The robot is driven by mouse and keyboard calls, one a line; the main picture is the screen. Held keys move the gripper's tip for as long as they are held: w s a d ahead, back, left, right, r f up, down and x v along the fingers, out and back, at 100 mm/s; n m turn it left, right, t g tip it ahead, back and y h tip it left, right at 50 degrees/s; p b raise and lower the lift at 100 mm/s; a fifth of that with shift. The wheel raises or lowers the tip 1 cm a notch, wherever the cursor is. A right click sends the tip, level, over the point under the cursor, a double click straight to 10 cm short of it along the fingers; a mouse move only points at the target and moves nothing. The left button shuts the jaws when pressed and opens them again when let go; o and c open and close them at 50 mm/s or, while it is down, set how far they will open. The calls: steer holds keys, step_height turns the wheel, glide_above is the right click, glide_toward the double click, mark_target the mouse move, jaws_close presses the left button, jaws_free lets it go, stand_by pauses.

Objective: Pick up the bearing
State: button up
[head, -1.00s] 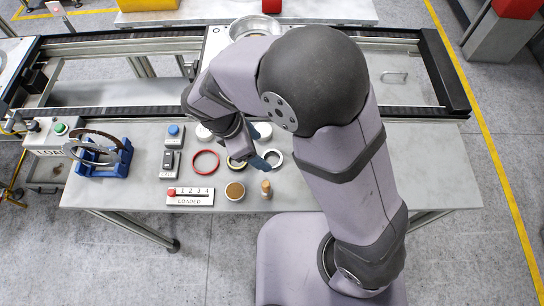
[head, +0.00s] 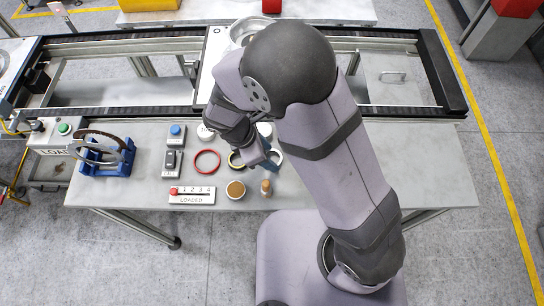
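A pale metallic ring (head: 278,154), which may be the bearing, lies on the grey table, partly hidden by my gripper (head: 267,161). A yellowish ring (head: 235,161) lies just left of it, also partly covered. I cannot tell for certain which ring is the bearing. My gripper points down over the right side of these parts, at or just above the pale ring. Its fingertips are small and partly hidden by my wrist, so I cannot tell whether it is open or touches the ring.
A red ring (head: 207,161), a tan round part (head: 236,189) and a small wooden-topped peg (head: 266,187) lie nearby. A conveyor (head: 150,113) runs behind.

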steer(key=shift+r, duration=0.15)
step_height(320, 180, up, 10)
steer(key=b, duration=0.1)
steer(key=shift+b, duration=0.4)
stand_by(0.3)
